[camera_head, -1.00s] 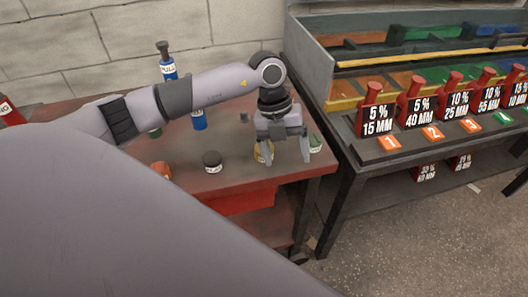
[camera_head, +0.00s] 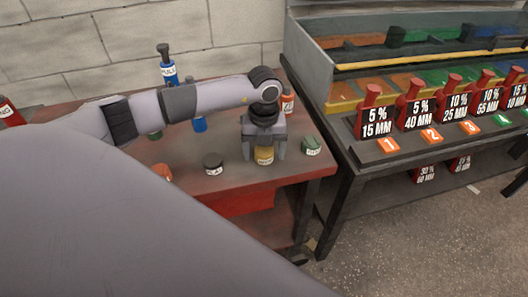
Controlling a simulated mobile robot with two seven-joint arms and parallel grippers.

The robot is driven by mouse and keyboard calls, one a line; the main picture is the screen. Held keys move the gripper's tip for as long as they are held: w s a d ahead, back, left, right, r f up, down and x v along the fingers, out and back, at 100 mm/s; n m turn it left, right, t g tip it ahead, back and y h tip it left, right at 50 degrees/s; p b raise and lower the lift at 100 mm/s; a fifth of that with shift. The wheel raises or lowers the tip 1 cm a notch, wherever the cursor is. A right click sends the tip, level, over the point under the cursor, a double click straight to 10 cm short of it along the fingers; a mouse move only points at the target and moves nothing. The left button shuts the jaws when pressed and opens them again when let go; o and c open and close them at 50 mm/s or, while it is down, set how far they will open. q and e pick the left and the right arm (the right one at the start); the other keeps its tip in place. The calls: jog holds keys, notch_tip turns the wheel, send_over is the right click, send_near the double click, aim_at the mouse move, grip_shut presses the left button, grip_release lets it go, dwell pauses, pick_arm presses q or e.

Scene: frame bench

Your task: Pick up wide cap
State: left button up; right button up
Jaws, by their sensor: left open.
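Several small labelled caps stand on the red bench (camera_head: 190,185): a yellow one (camera_head: 264,156), a black one (camera_head: 213,163), a green one (camera_head: 311,146) and an orange one (camera_head: 162,171), partly covered at the left. I cannot tell from the labels which is the wide cap. My left gripper (camera_head: 264,152) points down with its fingers open. The yellow cap shows between the fingertips, its top partly hidden by the gripper. I cannot tell whether the fingers touch it. My right gripper is not in view.
Blue bottles (camera_head: 168,70) stand behind my left arm, and a red bottle (camera_head: 288,103) stands just behind the gripper. To the right is a dark rack (camera_head: 345,130) with several red labelled bottles (camera_head: 415,105). The bench front between the black and yellow caps is clear.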

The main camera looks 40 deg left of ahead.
pick_arm(q)
jog(key=c, duration=1.2)
jog(key=shift+r, duration=0.1)
